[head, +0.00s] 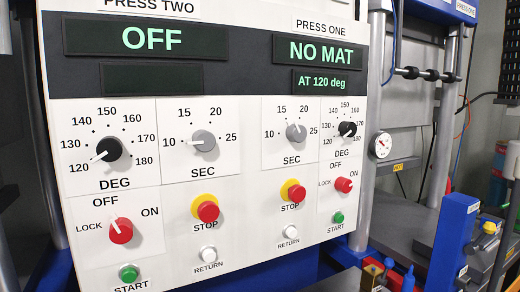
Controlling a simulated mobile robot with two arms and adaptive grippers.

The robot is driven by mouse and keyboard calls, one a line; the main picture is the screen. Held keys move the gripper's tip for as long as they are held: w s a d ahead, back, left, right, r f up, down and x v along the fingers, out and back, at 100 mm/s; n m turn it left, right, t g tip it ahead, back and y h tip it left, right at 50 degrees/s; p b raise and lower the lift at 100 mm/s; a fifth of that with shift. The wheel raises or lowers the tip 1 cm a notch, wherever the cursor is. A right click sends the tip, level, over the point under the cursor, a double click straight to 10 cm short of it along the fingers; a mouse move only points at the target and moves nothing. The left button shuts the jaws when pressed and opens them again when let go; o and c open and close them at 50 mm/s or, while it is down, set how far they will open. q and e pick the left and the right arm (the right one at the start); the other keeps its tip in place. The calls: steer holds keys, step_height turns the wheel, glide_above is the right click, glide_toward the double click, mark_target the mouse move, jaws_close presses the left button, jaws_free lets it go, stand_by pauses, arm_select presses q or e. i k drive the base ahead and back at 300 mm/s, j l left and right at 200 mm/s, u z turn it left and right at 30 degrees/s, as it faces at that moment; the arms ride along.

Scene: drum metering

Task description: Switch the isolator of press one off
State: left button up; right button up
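The control panel (250,170) fills the middle of the head view. The isolator of press one (343,185) is a small red rotary knob in the panel's right column, with LOCK, OFF and ON around it. Its pale pointer is small and seems to point right, toward ON. The press one display (318,51) reads NO MAT, and the smaller one below (334,83) reads AT 120 deg. Neither of my grippers is in view.
Close to the isolator are the yellow-red STOP button (294,193), green START button (338,217) and black DEG dial (347,129). Press two's red isolator (121,231) is at lower left; its display (154,39) reads OFF. Press machinery (452,240) stands right of the panel.

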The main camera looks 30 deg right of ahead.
mark_target(344, 185)
steer(key=z, duration=1.4)
